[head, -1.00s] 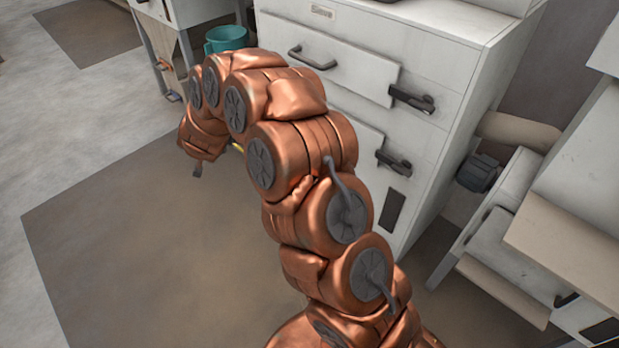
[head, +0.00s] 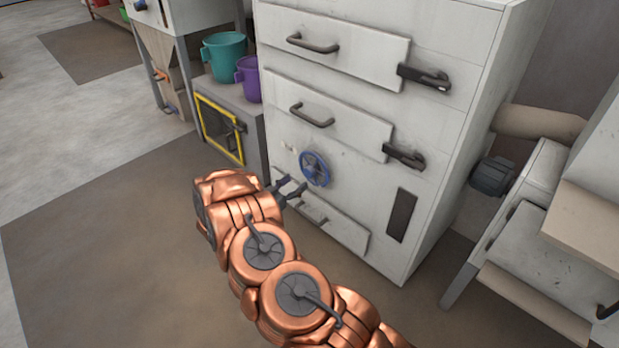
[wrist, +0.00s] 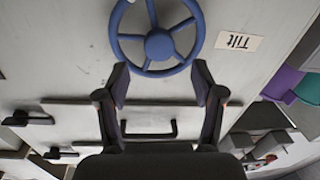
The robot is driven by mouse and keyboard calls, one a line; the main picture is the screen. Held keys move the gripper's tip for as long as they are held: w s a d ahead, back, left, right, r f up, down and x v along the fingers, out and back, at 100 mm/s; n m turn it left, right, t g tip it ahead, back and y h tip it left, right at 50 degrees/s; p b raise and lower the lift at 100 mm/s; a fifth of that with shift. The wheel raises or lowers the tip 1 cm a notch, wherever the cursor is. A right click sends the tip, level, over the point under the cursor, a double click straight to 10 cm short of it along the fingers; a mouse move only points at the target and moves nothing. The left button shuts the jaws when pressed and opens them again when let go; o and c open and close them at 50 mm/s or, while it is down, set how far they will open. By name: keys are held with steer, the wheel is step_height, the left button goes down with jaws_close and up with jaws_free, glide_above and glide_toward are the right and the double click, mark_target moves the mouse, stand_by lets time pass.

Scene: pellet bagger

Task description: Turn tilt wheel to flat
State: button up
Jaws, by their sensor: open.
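The tilt wheel (head: 315,169) is a small blue spoked handwheel on the front of the white cabinet (head: 440,190), below the second drawer. In the wrist view the blue wheel (wrist: 159,43) fills the top middle, with its spokes and hub facing me. My gripper (head: 294,190) is open and empty, just left of and below the wheel in the head view. In the wrist view my fingers (wrist: 160,82) stand apart around the near rim; I cannot tell if they touch it.
Drawer fronts with handles (head: 312,115) and black latches (head: 404,156) are on the cabinet. A teal bucket (head: 223,57) and a purple bucket (head: 247,78) stand on a grey box with a yellow-framed door (head: 220,131). A white machine (head: 540,240) stands at right. Floor at left is clear.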

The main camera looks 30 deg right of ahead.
mark_target(307, 174)
steer(key=shift+b+x, duration=1.15)
steer(key=shift+x, duration=2.7)
steer(key=shift+s, duration=0.1)
steer(key=shift+c, duration=0.4)
jaws_close()
